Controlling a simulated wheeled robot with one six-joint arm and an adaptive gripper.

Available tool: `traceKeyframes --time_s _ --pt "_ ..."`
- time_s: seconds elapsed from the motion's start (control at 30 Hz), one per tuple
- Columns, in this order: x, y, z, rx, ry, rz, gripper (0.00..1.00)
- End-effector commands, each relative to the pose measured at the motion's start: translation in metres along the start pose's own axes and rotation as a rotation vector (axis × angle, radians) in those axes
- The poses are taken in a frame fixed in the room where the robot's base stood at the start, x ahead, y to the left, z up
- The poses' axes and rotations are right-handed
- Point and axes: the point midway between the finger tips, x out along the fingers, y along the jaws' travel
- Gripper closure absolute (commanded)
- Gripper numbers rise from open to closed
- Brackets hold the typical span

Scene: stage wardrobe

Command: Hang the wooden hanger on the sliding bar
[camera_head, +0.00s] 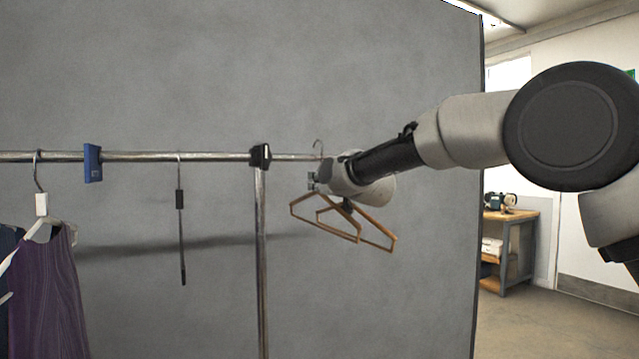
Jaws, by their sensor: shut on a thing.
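The wooden hanger (327,224) hangs below my gripper in the head view, to the right of the rack's post. I cannot tell whether the hook touches the bar. My gripper (313,181) is shut on the hanger, its fingers small and partly hidden by the wrist. The sliding bar (215,157) is a horizontal metal tube running from the left edge past the post, its right end close to the hook.
A black clamp (260,157) tops the upright post (262,260). On the bar's left hang a blue block (92,163), a dark narrow hanging piece (181,230) and a purple garment (48,290). A grey panel (400,60) stands behind. A workbench (510,240) is at right.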

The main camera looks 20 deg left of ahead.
Motion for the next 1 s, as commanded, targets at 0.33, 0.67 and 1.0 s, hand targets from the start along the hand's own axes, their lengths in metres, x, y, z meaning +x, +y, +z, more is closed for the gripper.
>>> traceKeyframes --time_s 0.33,0.67,1.0 --pt "0.001 0.000 0.001 0.000 0.000 0.000 1.00" --pt "0.001 0.000 0.011 -0.001 -0.002 0.001 1.00" --pt "0.001 0.000 0.021 -0.001 -0.001 0.000 1.00"
